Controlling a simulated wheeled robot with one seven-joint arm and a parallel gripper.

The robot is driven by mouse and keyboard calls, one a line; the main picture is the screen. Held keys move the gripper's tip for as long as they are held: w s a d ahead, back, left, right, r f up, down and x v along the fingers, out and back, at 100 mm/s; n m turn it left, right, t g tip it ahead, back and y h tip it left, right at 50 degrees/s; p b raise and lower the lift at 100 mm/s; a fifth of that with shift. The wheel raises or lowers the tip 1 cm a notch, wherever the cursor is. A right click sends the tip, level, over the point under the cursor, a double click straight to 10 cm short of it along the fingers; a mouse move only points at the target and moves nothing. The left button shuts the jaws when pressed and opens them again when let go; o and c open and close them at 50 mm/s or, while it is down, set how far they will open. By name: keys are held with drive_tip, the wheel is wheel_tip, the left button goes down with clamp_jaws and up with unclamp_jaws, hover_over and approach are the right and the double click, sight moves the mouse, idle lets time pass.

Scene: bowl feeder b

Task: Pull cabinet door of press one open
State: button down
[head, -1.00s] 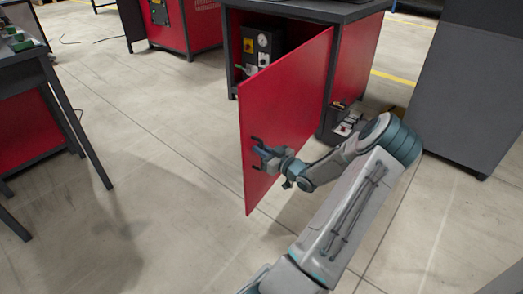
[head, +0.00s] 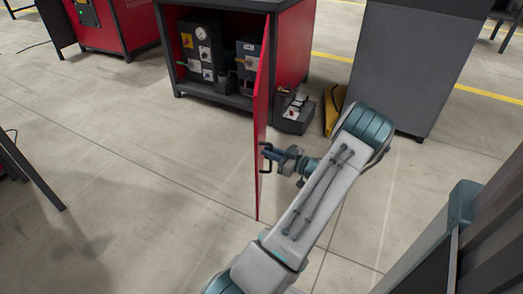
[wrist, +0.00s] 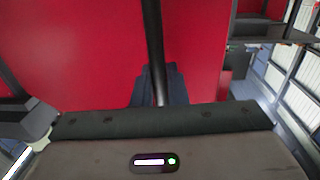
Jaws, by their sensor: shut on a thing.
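The red cabinet door (head: 262,112) stands swung wide out from the cabinet (head: 290,45), seen nearly edge-on in the head view. Its black bar handle (head: 265,158) is on the door's lower part near the free edge. My gripper (head: 270,155) is shut on this handle. In the wrist view the door (wrist: 205,45) fills most of the picture, and the dark handle bar (wrist: 154,45) runs down between my gripper's fingers (wrist: 158,88). Inside the open cabinet are dark control units with a round gauge (head: 200,33).
A dark bin with small parts (head: 293,112) and a yellow object (head: 333,110) stand on the floor right of the door. A grey cabinet (head: 410,65) is farther right. Another red machine (head: 115,25) stands at the back left. The floor left of the door is clear.

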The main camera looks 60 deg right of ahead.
drive_tip(key=shift+w+r, duration=0.1)
drive_tip(key=shift+w, duration=0.1)
drive_tip(key=c, duration=1.5)
unclamp_jaws()
drive_tip(key=shift+s, duration=0.1)
drive_tip(key=s+p, duration=0.3)
drive_tip(key=s, duration=1)
drive_tip(key=shift+s+p, duration=0.35)
drive_tip(key=shift+s, duration=0.05)
